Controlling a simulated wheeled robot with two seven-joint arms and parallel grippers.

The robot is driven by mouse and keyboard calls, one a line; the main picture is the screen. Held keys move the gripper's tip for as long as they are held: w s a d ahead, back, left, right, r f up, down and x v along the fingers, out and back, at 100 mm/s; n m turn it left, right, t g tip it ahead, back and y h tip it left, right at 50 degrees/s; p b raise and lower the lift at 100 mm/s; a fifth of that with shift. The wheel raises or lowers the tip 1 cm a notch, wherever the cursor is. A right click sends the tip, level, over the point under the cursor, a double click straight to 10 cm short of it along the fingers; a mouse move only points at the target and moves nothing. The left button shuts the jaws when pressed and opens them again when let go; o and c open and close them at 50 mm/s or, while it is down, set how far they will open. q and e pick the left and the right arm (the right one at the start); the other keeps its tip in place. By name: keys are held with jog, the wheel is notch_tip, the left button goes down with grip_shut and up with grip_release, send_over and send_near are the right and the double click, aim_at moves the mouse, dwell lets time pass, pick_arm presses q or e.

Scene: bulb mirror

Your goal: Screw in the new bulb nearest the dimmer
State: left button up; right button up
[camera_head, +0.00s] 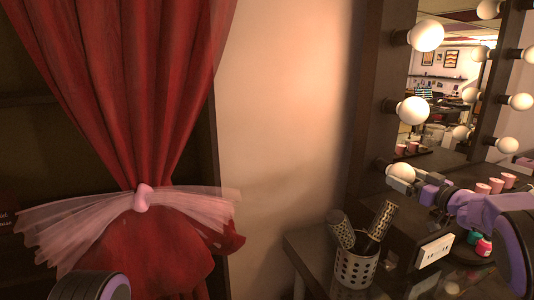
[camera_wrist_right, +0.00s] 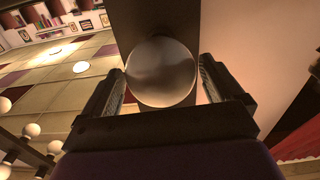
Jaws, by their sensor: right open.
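Three round bulbs stand in a column on the dark left side of the mirror frame: an upper one (camera_head: 427,36), a middle one (camera_head: 413,110) and the lowest one (camera_head: 403,171). The lowest is closest to a white plate with small dark marks (camera_head: 435,250), perhaps the dimmer. My right gripper (camera_head: 398,182) is at this lowest bulb. In the right wrist view the bulb (camera_wrist_right: 162,72) looks grey and unlit, between the two fingers of my open right gripper (camera_wrist_right: 163,90). I cannot tell whether a finger touches it. My left gripper is out of view.
The mirror (camera_head: 435,85) reflects more bulbs and the room. A perforated metal cup (camera_head: 356,270) with brushes stands on the dark table below. Pink cylinders (camera_head: 483,188) and small bottles (camera_head: 483,247) are near my right arm. A red curtain (camera_head: 120,90) hangs left.

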jog(key=shift+n, duration=0.4)
jog(key=shift+f+n+b, duration=0.1)
jog(key=shift+n+b, duration=0.6)
jog(key=shift+b, duration=0.35)
jog(key=shift+n+b, duration=1.2)
jog(key=shift+n, duration=0.4)
jog(key=n+b, duration=0.2)
jog(key=b, duration=0.1)
jog(key=shift+n+b, duration=1)
jog(key=shift+r+n, duration=0.2)
jog(key=shift+n, duration=0.1)
